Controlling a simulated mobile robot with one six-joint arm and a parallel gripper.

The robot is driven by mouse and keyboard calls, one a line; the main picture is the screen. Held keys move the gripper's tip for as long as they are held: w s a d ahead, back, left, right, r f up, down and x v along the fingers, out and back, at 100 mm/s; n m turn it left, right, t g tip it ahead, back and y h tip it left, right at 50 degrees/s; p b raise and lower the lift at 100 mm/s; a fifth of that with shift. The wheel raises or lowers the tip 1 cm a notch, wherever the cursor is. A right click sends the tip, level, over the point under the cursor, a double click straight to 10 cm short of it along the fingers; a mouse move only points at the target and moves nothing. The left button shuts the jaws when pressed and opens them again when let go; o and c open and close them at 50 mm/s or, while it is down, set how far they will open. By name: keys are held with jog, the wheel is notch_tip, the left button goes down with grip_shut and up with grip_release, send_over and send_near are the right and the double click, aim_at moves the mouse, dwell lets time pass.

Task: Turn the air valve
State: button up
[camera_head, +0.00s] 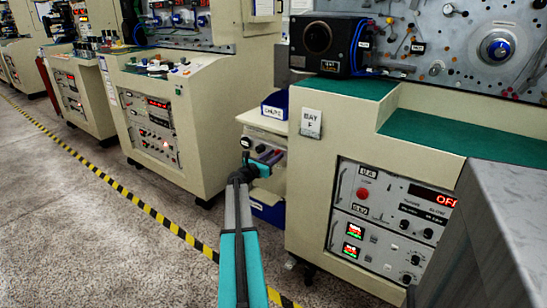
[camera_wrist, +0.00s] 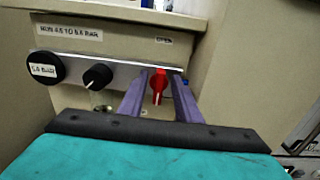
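The air valve shows in the wrist view as a red handle (camera_wrist: 158,86), close to upright, on a pale metal strip on the front of a cream cabinet. A small label (camera_wrist: 164,41) above it seems to read OPEN. My gripper (camera_wrist: 157,73) has its two purple fingers apart, one on each side of the red handle, with gaps visible. Whether the tips reach past the handle is hard to tell. In the head view my gripper (camera_head: 268,157) is at the small cabinet's front, and the red handle cannot be made out there.
Left of the valve are a black knob (camera_wrist: 98,76) and a round dark gauge (camera_wrist: 45,68) labelled about 5.4 BAR. A label (camera_wrist: 69,31) above gives a running range in BAR. A large machine (camera_head: 300,190) stands close on the right. Open floor (camera_head: 80,220) lies left.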

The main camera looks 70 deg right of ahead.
grip_shut()
jog(key=shift+f+b, duration=0.1)
jog(key=shift+b, duration=0.25)
jog(key=shift+s+a+f+m+b, duration=0.1)
jog(key=shift+s+f+m+b, duration=0.15)
jog(key=shift+m+b, duration=2.85)
jog(key=shift+s+d+f+m+b, duration=0.1)
jog(key=shift+s+f+m+b, duration=0.15)
jog(key=shift+m+b, duration=2.85)
jog(key=shift+s+a+f+m+b, duration=0.1)
jog(key=shift+s+f+m+b, duration=0.15)
jog(key=shift+m+b, duration=2.85)
jog(key=shift+r+b, duration=0.1)
jog(key=shift+b, duration=0.25)
